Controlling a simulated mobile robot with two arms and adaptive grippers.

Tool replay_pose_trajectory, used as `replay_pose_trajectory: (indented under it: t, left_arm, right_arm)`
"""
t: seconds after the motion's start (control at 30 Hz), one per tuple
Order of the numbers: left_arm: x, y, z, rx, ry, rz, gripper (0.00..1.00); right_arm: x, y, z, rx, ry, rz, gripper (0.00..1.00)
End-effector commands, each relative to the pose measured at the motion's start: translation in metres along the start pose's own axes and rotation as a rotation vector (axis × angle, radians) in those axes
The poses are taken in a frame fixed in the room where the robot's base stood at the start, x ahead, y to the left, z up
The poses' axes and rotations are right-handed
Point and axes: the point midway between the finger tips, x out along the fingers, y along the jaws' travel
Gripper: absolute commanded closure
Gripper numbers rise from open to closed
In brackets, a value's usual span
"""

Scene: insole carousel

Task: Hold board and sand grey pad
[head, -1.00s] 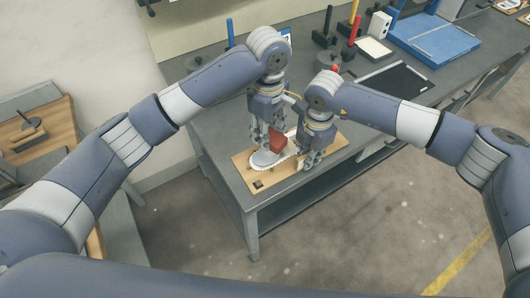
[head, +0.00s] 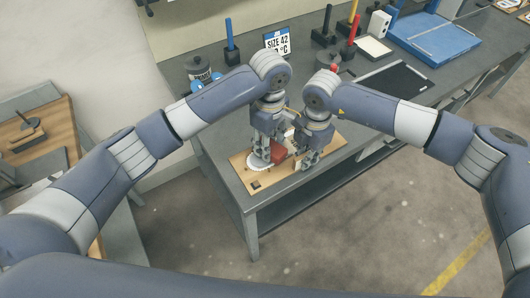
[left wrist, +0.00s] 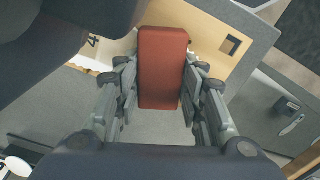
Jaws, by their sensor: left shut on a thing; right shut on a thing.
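The wooden board (head: 303,178) lies on the near corner of the grey bench. A white insole (head: 254,163) lies on it, mostly behind my left gripper; I cannot make out the grey pad. My left gripper (head: 268,163) is shut on a red sanding block (head: 280,153), low over the insole. In the left wrist view the red block (left wrist: 162,65) sits between both fingers, with part of the board (left wrist: 210,35) beyond it. Whether the block touches the pad is hidden. My right gripper (head: 309,163) is shut on the board near its right part; the grasp is partly hidden.
A black mat (head: 397,80) and a blue tray (head: 432,38) lie to the right.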

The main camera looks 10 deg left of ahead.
Motion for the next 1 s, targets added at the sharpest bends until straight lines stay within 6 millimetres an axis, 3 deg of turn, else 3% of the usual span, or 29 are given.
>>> replay_pose_trajectory:
  t: [0.03,0.27,0.7,1.0]
  left_arm:
    - [0.002,0.001,-0.006,-0.024,0.008,0.001,0.82]
    - [0.002,0.003,-0.006,-0.026,0.008,0.002,0.82]
    - [-0.001,0.03,-0.007,-0.027,0.008,0.009,0.82]
    - [-0.003,0.02,-0.008,-0.029,0.007,0.011,0.82]
  right_arm:
    - [-0.002,0.001,-0.01,-0.02,0.013,0.004,1.0]
    - [-0.002,0.002,-0.01,-0.02,0.013,0.005,1.0]
    - [0.0,-0.001,-0.011,-0.021,0.012,-0.002,1.0]
    - [0.002,-0.002,-0.011,-0.023,0.012,-0.008,1.0]
